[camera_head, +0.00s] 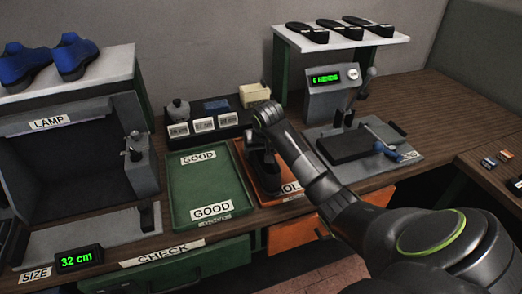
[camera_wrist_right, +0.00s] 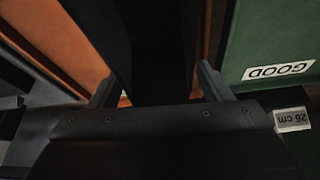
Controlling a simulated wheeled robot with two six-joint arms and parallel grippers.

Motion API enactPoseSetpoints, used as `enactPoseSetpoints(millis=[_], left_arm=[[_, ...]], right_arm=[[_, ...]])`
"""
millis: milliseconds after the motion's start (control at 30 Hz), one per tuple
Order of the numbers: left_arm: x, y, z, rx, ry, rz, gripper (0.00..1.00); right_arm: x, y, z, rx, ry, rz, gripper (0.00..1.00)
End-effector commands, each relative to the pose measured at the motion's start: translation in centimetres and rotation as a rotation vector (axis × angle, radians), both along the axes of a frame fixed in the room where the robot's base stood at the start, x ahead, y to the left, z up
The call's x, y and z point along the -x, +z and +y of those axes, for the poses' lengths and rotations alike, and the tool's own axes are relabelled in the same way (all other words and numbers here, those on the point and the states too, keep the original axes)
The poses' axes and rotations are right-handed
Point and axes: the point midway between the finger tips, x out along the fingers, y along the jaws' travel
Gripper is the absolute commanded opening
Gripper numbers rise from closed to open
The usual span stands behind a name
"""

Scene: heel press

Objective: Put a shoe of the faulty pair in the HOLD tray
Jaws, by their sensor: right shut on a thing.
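My right gripper (camera_head: 262,158) is over the orange HOLD tray (camera_head: 268,192). It is shut on a dark, nearly black thing, probably a shoe (camera_wrist_right: 160,40), which shows between its two fingers in the right wrist view. My arm hides much of the held thing and part of the tray label in the head view. I cannot tell whether the held thing touches the tray floor. The orange tray also shows at the left of the wrist view (camera_wrist_right: 60,35). A pair of blue shoes (camera_head: 72,55) stands on the left shelf. My left gripper is not in view.
The green GOOD tray (camera_head: 198,185) is empty, just left of the HOLD tray. The lamp box (camera_head: 75,150) is farther left. A press machine (camera_head: 335,92) and a plate with a blue lever (camera_head: 345,148) stand at right. Several black soles (camera_head: 343,30) lie on the shelf above.

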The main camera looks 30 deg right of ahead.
Motion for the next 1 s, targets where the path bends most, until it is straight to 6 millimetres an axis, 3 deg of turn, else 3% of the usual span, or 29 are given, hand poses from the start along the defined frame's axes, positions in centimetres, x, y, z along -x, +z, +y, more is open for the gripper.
enactPoseSetpoints(millis=[433,467,600,1000], left_arm=[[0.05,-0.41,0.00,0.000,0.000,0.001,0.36],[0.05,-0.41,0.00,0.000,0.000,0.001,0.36],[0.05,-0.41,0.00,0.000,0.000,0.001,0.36],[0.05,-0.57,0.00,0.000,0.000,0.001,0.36]], right_arm=[[-0.05,-0.26,-0.01,0.001,0.000,-0.003,0.37],[-0.05,-0.26,-0.01,0.001,0.000,-0.003,0.76],[-0.04,-0.29,0.00,0.001,0.000,-0.002,0.94],[0.15,0.05,0.06,0.000,0.000,-0.001,0.97]])
